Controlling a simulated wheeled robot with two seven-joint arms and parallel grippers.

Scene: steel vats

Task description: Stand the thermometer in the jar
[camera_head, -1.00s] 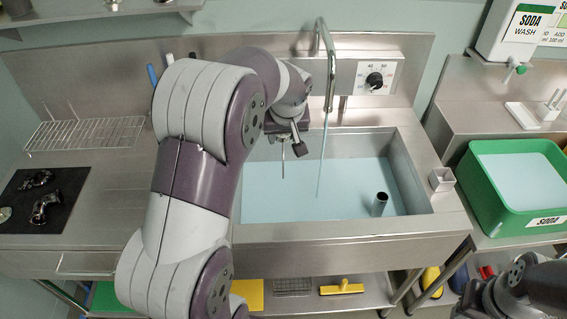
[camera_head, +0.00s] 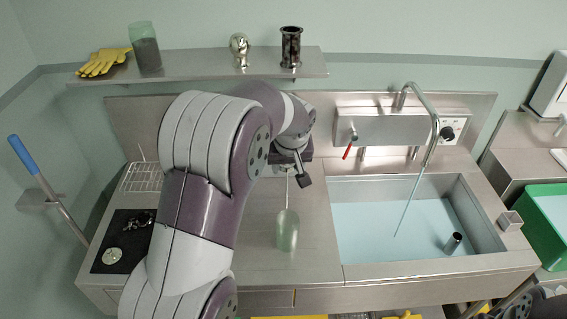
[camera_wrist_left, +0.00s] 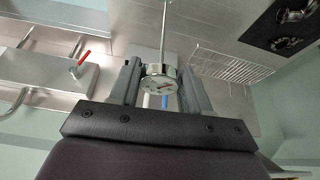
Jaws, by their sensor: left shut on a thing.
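The thermometer has a round white dial (camera_wrist_left: 160,82) and a thin metal stem (camera_wrist_left: 164,35). My left gripper (camera_wrist_left: 155,88) is shut on it just at the dial, as the left wrist view shows. In the head view my left gripper (camera_head: 291,165) is above the counter left of the sink, with the thin stem hanging down below it. A pale green glass jar (camera_head: 287,233) stands upright on the counter just below the gripper. The stem's lower end shows near the jar's mouth; I cannot tell whether it is inside.
The water-filled sink (camera_head: 350,262) with a tap (camera_head: 434,130) is on the right. A black mat (camera_head: 108,258) with metal parts and a wire rack (camera_head: 143,178) lie left. A wall shelf (camera_head: 200,68) holds gloves, another jar and metal pieces. Counter around the jar is clear.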

